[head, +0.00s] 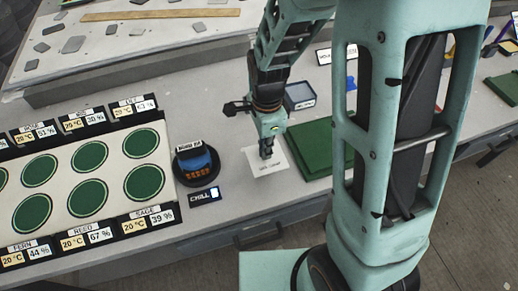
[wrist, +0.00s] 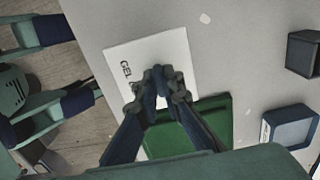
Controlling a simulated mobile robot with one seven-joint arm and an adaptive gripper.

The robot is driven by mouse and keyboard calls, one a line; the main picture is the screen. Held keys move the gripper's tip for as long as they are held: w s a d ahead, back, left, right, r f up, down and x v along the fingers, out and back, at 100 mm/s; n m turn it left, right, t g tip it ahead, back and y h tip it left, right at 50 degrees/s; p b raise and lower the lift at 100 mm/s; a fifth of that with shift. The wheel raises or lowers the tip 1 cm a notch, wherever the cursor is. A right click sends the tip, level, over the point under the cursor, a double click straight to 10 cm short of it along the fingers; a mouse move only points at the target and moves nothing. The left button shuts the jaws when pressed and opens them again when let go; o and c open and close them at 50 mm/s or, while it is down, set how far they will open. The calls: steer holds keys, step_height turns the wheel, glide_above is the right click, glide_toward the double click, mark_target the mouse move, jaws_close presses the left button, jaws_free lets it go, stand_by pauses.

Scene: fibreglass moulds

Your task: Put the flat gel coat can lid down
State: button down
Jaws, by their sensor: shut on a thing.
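My gripper (head: 266,154) points down over a white card (head: 262,165), low above or at its surface; the gap cannot be judged. In the wrist view my gripper (wrist: 159,78) has its fingertips close together over the card (wrist: 135,56), which carries letters starting "GEL". The gripper is shut on a small, thin thing, taken to be the flat gel coat can lid, of which only a pale bit (wrist: 161,102) seems to show between the fingers. Its outline is mostly hidden, and I cannot tell whether it touches the card.
A green board (head: 308,151) lies right of the card. A blue-grey box (head: 299,96) stands behind it. A round dark holder with a blue top (head: 197,163) and a CHILL sign (head: 203,195) are to the left, beside a panel of green discs (head: 88,198).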

mark_target(260, 157)
steer(key=shift+w+a+f, duration=0.25)
steer(key=shift+f, duration=0.15)
steer(key=shift+w+a+f, duration=0.2)
steer(key=shift+f, duration=0.2)
steer(key=shift+w+a+f+b, duration=0.15)
steer(key=shift+a+f+b, duration=0.1)
steer(key=shift+f+b, duration=0.3)
steer(key=shift+w+f+b, duration=0.15)
steer(key=shift+f+b, duration=1.1)
steer(key=shift+f, duration=0.2)
steer(key=shift+f, duration=0.15)
steer(key=c, duration=2.1)
jaws_free()
step_height(260, 157, up, 12)
steer(key=shift+r+p, duration=0.25)
steer(key=shift+p, duration=0.35)
